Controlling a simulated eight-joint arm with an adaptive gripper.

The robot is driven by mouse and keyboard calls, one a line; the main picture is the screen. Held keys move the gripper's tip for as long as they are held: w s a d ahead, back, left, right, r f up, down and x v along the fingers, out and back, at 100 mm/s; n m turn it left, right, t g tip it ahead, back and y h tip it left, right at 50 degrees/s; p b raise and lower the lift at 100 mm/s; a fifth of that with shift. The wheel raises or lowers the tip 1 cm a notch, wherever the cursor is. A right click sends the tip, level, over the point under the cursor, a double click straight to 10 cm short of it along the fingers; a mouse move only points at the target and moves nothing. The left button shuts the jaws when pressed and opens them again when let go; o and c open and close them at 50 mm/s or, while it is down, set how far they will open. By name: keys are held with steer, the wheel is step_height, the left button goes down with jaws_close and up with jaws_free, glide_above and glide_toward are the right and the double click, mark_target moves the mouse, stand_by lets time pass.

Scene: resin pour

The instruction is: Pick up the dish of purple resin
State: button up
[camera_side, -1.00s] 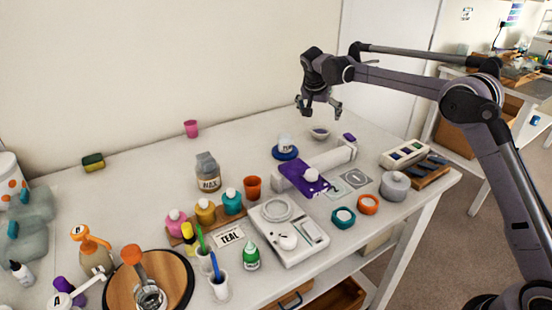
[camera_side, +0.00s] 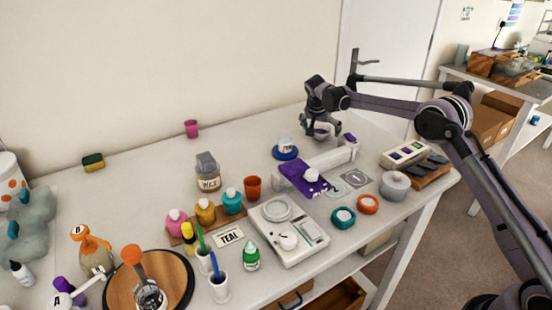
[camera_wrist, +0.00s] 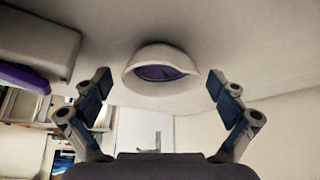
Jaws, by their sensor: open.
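The dish of purple resin (camera_wrist: 160,68) is a small pale bowl with purple inside. In the wrist view it is at the top middle, centred between the two spread fingers and beyond their tips. My gripper (camera_wrist: 160,92) is open and nothing is between its fingers. In the side view my gripper (camera_side: 321,132) is low over the back right of the table, at the dish's place. There the fingers hide most or all of the dish. I cannot tell whether the fingers touch it.
Left of my gripper stands a cup on a blue round base (camera_side: 285,152). A small purple thing (camera_side: 349,138) is close on the right. The table behind is clear.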

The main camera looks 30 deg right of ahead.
steer(key=c, duration=1.3)
steer(key=shift+o, duration=0.2)
steer(key=shift+r, duration=0.1)
